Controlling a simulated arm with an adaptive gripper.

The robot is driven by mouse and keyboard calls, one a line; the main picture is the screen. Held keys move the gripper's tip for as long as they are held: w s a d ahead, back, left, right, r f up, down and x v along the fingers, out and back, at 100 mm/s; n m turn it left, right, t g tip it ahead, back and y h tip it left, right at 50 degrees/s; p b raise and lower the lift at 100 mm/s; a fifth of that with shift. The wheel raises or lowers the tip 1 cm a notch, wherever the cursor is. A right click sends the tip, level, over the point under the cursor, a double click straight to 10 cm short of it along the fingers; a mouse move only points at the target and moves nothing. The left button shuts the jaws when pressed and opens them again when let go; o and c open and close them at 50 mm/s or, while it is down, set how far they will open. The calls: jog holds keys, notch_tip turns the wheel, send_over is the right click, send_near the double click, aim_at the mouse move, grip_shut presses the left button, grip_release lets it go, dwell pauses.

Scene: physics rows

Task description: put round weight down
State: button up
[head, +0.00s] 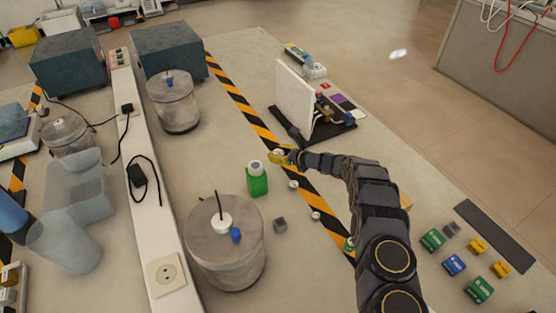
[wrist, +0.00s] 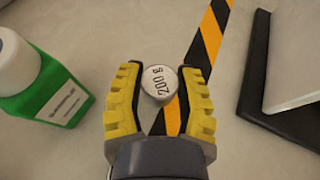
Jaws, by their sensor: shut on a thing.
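The round weight (wrist: 159,82) is a small pale metal disc marked "200 g". In the wrist view it sits between the yellow fingertips of my gripper (wrist: 158,85), which is shut on it. In the head view my gripper (head: 281,157) is over the bench by the black-and-yellow striped tape (head: 244,107), and the weight there is mostly hidden by the fingers. The tape runs behind the weight in the wrist view. I cannot tell whether the weight touches the bench.
A green bottle with a white cap (head: 257,180) stands close left of my gripper. A white panel on a black base (head: 294,95) stands behind. Small round weights (head: 293,184) lie along the tape. A grey cube (head: 280,225) and a lidded cylinder (head: 228,260) are nearer.

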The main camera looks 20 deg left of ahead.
aim_at(279, 166)
jog(key=shift+w+a+f, duration=0.2)
jog(key=shift+w+f, duration=0.2)
jog(key=shift+f, duration=1.6)
jog(key=shift+f, duration=0.1)
jog(key=o, duration=1)
jog(key=shift+d, duration=0.1)
jog(key=v, duration=1.2)
jog(key=shift+s, duration=0.1)
